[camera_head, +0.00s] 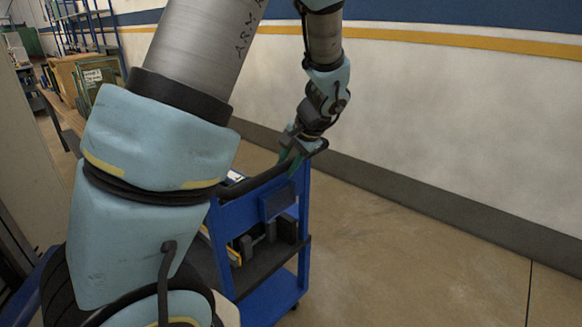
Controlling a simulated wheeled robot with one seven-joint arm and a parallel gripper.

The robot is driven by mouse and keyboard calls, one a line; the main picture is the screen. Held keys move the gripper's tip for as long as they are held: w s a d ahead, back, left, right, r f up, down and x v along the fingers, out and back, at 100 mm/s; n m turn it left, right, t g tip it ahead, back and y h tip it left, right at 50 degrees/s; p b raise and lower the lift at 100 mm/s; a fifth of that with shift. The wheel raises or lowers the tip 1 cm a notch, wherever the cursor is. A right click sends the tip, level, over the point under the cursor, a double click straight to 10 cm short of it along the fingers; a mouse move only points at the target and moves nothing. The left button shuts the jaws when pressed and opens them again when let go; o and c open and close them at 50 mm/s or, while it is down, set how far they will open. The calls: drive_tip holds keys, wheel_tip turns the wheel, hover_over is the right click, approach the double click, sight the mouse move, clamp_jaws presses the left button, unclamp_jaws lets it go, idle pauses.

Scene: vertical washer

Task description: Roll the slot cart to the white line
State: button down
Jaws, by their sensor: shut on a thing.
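The slot cart (258,209) is a blue wheeled cart with a dark push handle (256,182) along its top edge, standing right of my arm. My gripper (290,160) is at the far end of the handle, its greenish fingers shut on it. My large arm link hides the cart's left side. A caster shows at the cart's lower right. I see no white line on the floor in this view.
A pale wall (450,110) with a blue and yellow band and a dark base strip (420,197) runs along the right. Bare concrete floor (400,265) lies right of the cart. Wooden crates (68,78) and a blue rack (82,30) stand at the back left.

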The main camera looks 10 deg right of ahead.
drive_tip(key=shift+w+a, duration=0.6)
drive_tip(key=shift+w, duration=0.2)
drive_tip(key=shift+w+a, duration=0.6)
drive_tip(key=shift+w, duration=0.15)
drive_tip(key=w+a, duration=0.2)
drive_tip(key=w+a+p, duration=0.1)
drive_tip(key=w, duration=0.1)
drive_tip(key=shift+w+a, duration=0.3)
drive_tip(key=shift+a, duration=0.05)
idle(0.7)
drive_tip(key=shift+c, duration=2)
unclamp_jaws()
